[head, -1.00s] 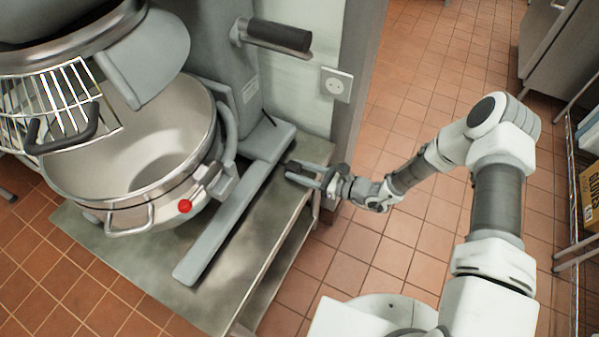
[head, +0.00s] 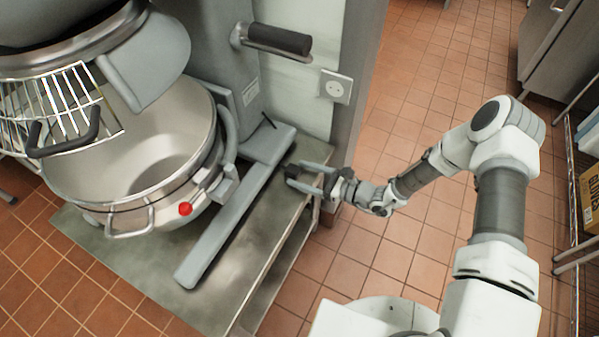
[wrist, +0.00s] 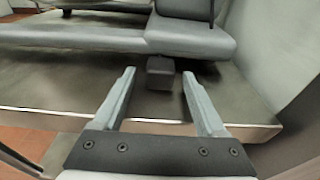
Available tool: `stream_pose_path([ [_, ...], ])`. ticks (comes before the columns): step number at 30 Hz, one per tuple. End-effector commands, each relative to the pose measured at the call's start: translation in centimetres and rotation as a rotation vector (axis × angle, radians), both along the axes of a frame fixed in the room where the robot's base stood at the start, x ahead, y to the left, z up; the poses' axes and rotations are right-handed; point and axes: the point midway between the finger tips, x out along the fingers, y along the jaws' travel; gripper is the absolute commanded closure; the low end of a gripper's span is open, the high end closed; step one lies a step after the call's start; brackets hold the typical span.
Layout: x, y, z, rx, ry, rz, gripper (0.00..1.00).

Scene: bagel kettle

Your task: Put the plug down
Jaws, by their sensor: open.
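The plug (wrist: 160,73) is a small dark grey block on the metal stand beside the mixer's grey foot. Its cord runs up behind it. It also shows as a dark spot in the head view (head: 291,170), partly hidden by my fingers. My gripper (wrist: 158,84) is open. Its two grey fingers point toward the plug, one to each side, with visible gaps between them and the plug. In the head view my gripper (head: 296,176) is low over the stand's right edge.
The mixer's foot (head: 228,226) lies just left of my gripper, with the large steel bowl (head: 130,160) beyond. The metal stand (head: 262,243) has bare room toward the front. A wall socket (head: 336,85) is above and behind. Tiled floor (head: 420,110) is open to the right.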

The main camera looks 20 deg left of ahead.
Motion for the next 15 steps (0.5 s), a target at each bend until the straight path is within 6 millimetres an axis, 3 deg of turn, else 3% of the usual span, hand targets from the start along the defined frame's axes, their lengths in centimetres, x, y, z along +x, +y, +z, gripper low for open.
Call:
stream_pose_path([
  [9, -0.5, -6.9, 1.2, 0.0, 0.0, -0.005, 0.26],
  [15, -0.8, -9.8, 1.6, 0.001, -0.001, -0.002, 0.26],
])
